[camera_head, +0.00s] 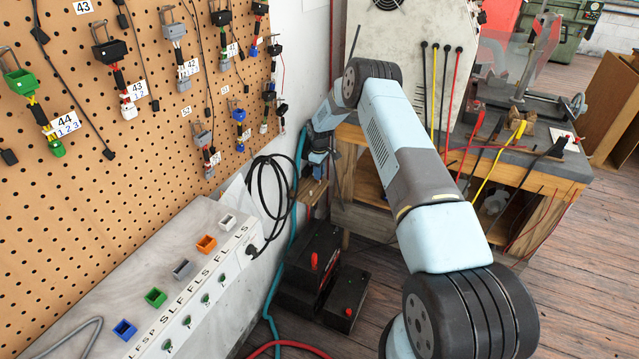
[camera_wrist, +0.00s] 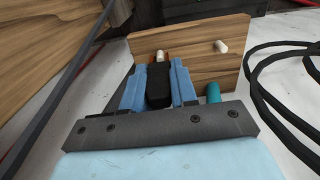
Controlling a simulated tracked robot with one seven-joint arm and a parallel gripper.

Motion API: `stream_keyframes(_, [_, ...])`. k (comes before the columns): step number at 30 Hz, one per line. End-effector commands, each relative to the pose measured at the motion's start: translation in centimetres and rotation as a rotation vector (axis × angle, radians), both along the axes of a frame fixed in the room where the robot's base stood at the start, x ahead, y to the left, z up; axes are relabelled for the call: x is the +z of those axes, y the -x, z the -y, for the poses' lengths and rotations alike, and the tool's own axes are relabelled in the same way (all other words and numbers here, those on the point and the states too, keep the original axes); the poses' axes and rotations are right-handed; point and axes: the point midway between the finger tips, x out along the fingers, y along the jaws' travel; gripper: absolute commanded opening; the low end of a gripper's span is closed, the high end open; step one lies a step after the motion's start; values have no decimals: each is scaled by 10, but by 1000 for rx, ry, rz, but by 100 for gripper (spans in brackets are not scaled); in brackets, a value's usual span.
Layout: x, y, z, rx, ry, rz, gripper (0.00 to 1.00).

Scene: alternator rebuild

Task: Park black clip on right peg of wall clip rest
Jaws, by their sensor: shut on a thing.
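My gripper (camera_wrist: 158,88) is shut on the black clip (camera_wrist: 159,86), which sits between its blue fingers in the wrist view. Just beyond is the wooden wall clip rest (camera_wrist: 195,72), with a pale peg (camera_wrist: 221,46) standing free to the right of the clip. In the head view, my gripper (camera_head: 318,158) is low by the white wall, above the small wooden rest (camera_head: 311,197); the clip cannot be made out there.
A teal hose (camera_head: 291,230) hangs beside the rest, and a black cable coil (camera_head: 268,195) hangs to its left. A black battery-like box (camera_head: 312,262) stands on the floor below. A wooden workbench (camera_head: 540,182) with coloured leads is at the right.

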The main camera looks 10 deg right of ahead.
Motion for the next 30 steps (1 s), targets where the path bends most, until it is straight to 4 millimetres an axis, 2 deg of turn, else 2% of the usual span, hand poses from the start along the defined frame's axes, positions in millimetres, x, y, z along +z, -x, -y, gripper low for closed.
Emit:
stream_keyframes(10, [-4,0,0,0,1,1,13])
stream_keyframes(11, [-4,0,0,0,1,1,28])
stream_keyframes(20, [-4,0,0,0,0,0,57])
stream_keyframes(26, [-4,0,0,0,0,0,57])
stream_keyframes(30, [3,0,0,0,0,1,57])
